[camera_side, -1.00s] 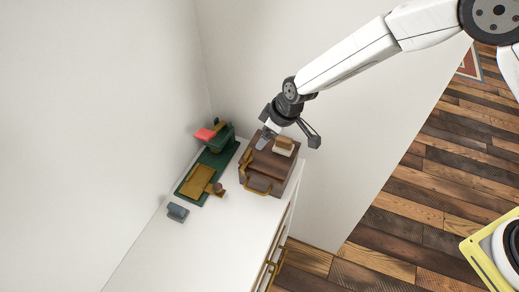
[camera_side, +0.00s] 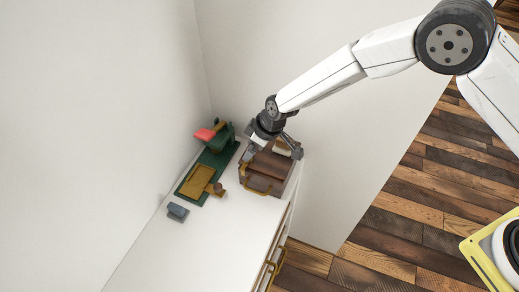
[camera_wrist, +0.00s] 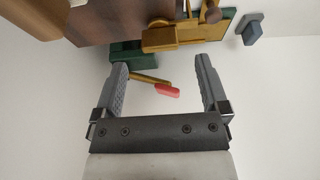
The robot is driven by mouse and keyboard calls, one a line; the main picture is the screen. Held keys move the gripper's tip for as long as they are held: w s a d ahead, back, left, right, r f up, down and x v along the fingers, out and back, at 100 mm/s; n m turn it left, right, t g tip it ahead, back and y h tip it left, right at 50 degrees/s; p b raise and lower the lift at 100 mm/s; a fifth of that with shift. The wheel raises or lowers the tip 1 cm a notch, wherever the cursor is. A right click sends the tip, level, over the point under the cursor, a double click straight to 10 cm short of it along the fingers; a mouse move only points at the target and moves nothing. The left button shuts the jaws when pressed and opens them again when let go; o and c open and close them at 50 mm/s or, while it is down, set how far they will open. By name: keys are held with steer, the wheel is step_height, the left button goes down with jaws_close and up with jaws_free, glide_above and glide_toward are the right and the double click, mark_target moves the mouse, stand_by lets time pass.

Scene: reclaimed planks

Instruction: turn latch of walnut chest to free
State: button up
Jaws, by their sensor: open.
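The walnut chest (camera_side: 262,176) is a brown box on the white cabinet top, with a brass handle (camera_side: 257,191) low on its near face. Its brown surface fills the upper left of the wrist view (camera_wrist: 110,22). A brass piece at the chest's left edge, possibly the latch, is largely covered by my gripper in the side view. I cannot tell its angle. My gripper (camera_side: 273,155) is open above the chest, one finger by its left edge and the other toward its right. In the wrist view nothing sits between the fingers (camera_wrist: 160,66).
Left of the chest is a green board (camera_side: 184,190) with a brass plate (camera_side: 199,180) and brown knob (camera_side: 219,189). Behind it stands a green block with a red-tipped lever (camera_side: 204,135). A grey-blue block (camera_side: 177,212) lies in front. The cabinet top (camera_side: 200,240) nearby is clear.

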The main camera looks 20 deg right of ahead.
steer(key=shift+x, duration=2.1)
jaws_close()
